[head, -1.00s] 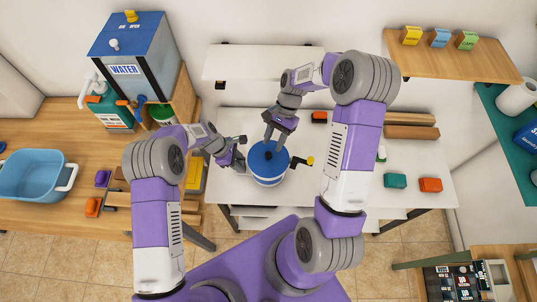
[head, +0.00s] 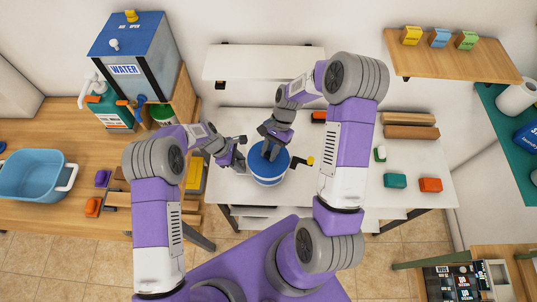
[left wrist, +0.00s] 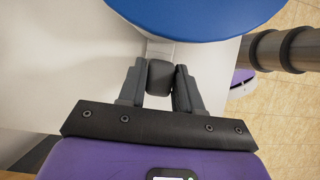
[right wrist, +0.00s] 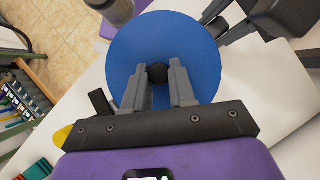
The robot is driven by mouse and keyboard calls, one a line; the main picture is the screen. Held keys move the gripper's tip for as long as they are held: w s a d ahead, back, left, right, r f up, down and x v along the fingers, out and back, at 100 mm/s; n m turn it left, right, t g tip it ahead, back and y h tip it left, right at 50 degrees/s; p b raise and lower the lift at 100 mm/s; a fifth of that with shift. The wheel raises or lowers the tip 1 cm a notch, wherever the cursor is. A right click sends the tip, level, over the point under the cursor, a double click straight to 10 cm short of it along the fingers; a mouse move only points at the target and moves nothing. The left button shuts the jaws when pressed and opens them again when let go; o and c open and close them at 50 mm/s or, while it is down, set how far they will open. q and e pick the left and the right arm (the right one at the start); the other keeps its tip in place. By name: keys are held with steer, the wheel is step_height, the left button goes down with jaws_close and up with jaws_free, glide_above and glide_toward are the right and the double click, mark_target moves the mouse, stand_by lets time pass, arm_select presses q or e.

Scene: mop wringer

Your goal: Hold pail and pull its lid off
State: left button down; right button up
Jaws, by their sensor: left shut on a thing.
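The pail (head: 268,182) stands on the white table, pale with a blue band. Its round blue lid (head: 259,163) is seated on top; the lid also shows in the right wrist view (right wrist: 125,45). My left gripper (head: 239,157) is at the pail's left side, shut on a dark grip block (left wrist: 160,74) that juts out below the lid rim. My right gripper (head: 270,150) points down over the lid. In the right wrist view its fingers are apart, either side of the black lid knob (right wrist: 157,73), with small gaps showing.
Teal (head: 395,181) and orange (head: 430,185) blocks lie on the table's right. A white shelf (head: 255,62) hangs behind. A blue tub (head: 32,175) stands on the left counter.

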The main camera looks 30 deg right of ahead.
jaws_close()
steer(key=shift+r, duration=0.1)
steer(key=shift+r, duration=2.1)
arm_select(q)
steer(key=c, duration=0.7)
jaws_free()
steer(key=v, duration=1.2)
